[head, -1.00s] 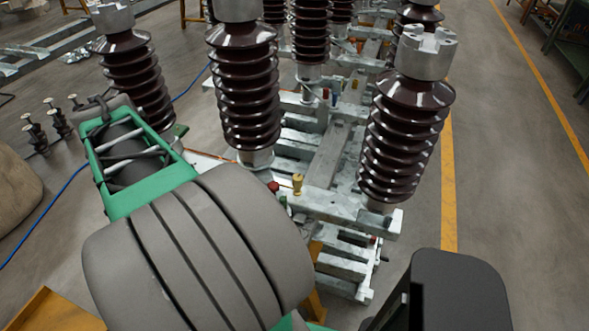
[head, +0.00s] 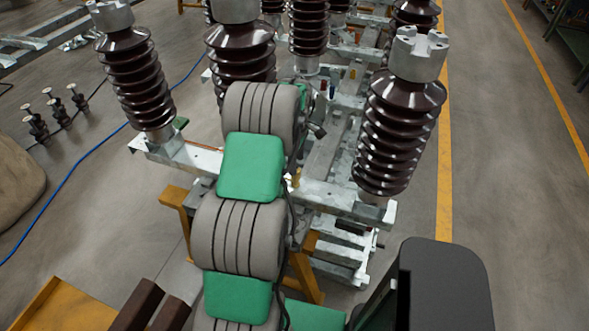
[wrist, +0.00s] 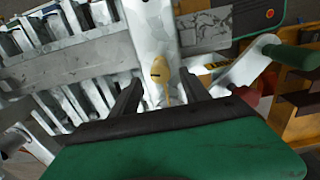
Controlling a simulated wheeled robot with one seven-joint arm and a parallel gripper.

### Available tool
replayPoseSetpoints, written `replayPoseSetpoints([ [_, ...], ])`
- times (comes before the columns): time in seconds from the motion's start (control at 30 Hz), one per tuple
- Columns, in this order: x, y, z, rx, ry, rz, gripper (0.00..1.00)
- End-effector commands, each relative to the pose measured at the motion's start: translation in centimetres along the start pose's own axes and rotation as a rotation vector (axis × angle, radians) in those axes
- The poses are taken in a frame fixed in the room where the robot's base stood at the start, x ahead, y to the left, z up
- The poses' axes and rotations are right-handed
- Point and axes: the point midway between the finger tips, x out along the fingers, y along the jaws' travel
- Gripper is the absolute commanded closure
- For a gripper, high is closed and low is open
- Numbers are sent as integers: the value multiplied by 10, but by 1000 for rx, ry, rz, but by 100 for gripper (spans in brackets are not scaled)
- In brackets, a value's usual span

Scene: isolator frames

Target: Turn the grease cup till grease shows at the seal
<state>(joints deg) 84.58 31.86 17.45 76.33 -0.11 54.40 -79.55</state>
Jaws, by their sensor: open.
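The brass grease cup (wrist: 160,72) stands on a pale grey metal beam near the middle of the wrist view. My gripper (wrist: 159,82) is open, with one dark finger on each side of the cup's line and the cup showing between and just beyond the fingertips. I cannot tell whether either finger touches it. In the head view a small bit of the brass cup (head: 296,178) shows beside my arm, which hides most of that spot and the gripper. The seal is not clear, and I see no grease.
A lever with a green handle (wrist: 290,56) lies to the right of the gripper, with a red part (wrist: 246,95) near it. Brown ribbed insulators (head: 401,125) rise around the galvanised frame (head: 335,194). A yellow trestle (head: 304,275) stands below.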

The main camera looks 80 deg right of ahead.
Motion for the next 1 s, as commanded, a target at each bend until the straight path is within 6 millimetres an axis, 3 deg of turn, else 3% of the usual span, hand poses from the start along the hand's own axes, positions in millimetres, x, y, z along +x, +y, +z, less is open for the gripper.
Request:
replayPoseSetpoints([
  [0.2, 37, 0, -1, 0, -1, -2, 46],
  [0.53, 47, 0, -1, 1, -1, 1, 46],
  [1.0, 46, 0, -1, 1, -1, 1, 83],
])
